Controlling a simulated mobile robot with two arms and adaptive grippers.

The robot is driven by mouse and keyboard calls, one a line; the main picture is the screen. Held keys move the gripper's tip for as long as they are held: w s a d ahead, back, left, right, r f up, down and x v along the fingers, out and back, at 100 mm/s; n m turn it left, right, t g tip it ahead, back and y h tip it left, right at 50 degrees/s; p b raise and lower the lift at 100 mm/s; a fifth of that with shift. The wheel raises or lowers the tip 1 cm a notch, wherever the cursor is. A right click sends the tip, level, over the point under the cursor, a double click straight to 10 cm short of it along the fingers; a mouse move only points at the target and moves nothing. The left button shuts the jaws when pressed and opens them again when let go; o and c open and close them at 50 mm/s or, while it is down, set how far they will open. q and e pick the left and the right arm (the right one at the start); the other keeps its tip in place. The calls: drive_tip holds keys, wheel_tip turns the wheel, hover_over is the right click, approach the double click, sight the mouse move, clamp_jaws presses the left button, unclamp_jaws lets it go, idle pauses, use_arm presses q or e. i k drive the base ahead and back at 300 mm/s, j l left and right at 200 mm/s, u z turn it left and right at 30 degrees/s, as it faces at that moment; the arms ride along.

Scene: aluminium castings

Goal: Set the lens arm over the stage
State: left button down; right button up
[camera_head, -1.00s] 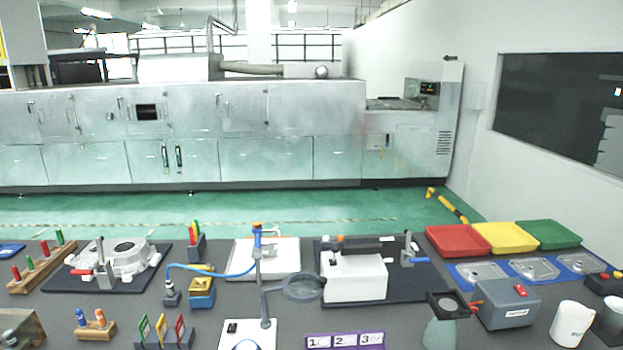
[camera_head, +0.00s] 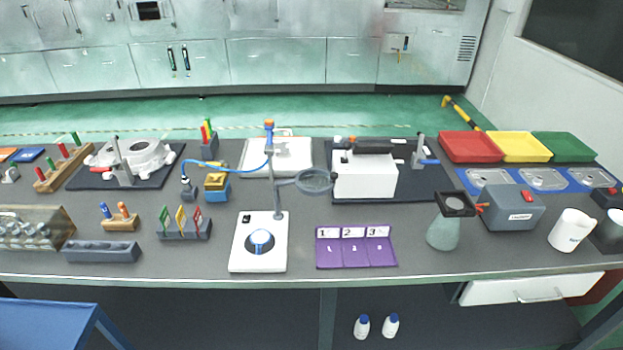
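The lens arm (camera_head: 290,182) reaches to the right from an upright post (camera_head: 277,190) and ends in a round lens (camera_head: 314,181). The post stands on a white base (camera_head: 246,260) that bears a round stage (camera_head: 260,242) with a blue and white face. The lens is up and to the right of the stage, beside the white block, not above the stage. A black switch shows at the base's upper left. Neither of my grippers is in view.
A purple mat numbered 1 to 3 (camera_head: 356,252) lies right of the base. A rack of coloured tags (camera_head: 184,233) is to the left. A greenish flask (camera_head: 443,232) and a grey box (camera_head: 512,208) stand further right.

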sight(332, 177)
drive_tip(key=i+j+z, duration=0.2)
drive_tip(key=z, duration=0.15)
drive_tip(key=i+j+z, duration=0.1)
drive_tip(key=j+z, duration=0.2)
drive_tip(key=j, duration=0.15)
drive_tip(key=i+j+z, duration=0.1)
drive_tip(key=j+z, duration=0.25)
